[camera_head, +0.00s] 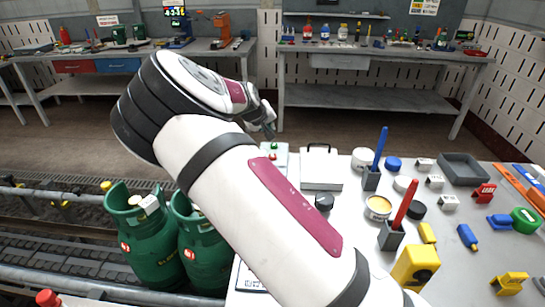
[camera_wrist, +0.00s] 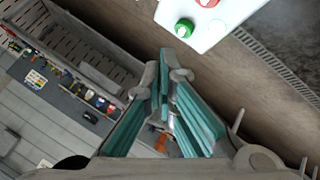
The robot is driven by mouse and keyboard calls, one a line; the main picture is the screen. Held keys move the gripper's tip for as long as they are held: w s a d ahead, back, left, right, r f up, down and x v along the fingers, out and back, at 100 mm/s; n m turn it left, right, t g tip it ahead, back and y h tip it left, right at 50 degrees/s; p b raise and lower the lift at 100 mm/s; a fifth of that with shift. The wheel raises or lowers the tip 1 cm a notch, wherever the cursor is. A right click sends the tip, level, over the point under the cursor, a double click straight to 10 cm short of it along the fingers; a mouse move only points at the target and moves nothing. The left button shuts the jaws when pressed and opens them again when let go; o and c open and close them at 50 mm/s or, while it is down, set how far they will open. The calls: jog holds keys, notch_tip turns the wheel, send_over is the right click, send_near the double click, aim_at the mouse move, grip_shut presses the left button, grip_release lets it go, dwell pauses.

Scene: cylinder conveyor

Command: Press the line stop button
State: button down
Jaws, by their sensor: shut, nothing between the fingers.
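A pale control box (camera_head: 282,150) stands at the table's back left edge, partly hidden behind my arm. It carries a green button (camera_head: 273,146) and a red button (camera_head: 272,156). The wrist view shows the white box top (camera_wrist: 226,20) at the upper right, with the green button (camera_wrist: 184,27) and the red button (camera_wrist: 207,2) cut by the top edge. My gripper (camera_head: 268,126) is shut and empty, just above and behind the box in the head view. Its fingertips (camera_wrist: 166,72) point beside the box in the wrist view, apart from both buttons.
Green gas cylinders (camera_head: 152,245) stand on the conveyor (camera_head: 70,235) at left. Workbenches (camera_head: 385,100) stand across the open floor.

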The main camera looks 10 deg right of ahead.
jog(key=shift+f+b, duration=1)
jog(key=shift+f, duration=2.45)
jog(key=shift+f, duration=0.1)
jog(key=shift+f, duration=0.3)
jog(key=shift+f, duration=0.5)
jog(key=shift+r, duration=0.95)
jog(key=shift+r+p, duration=1)
jog(key=shift+r, duration=1.5)
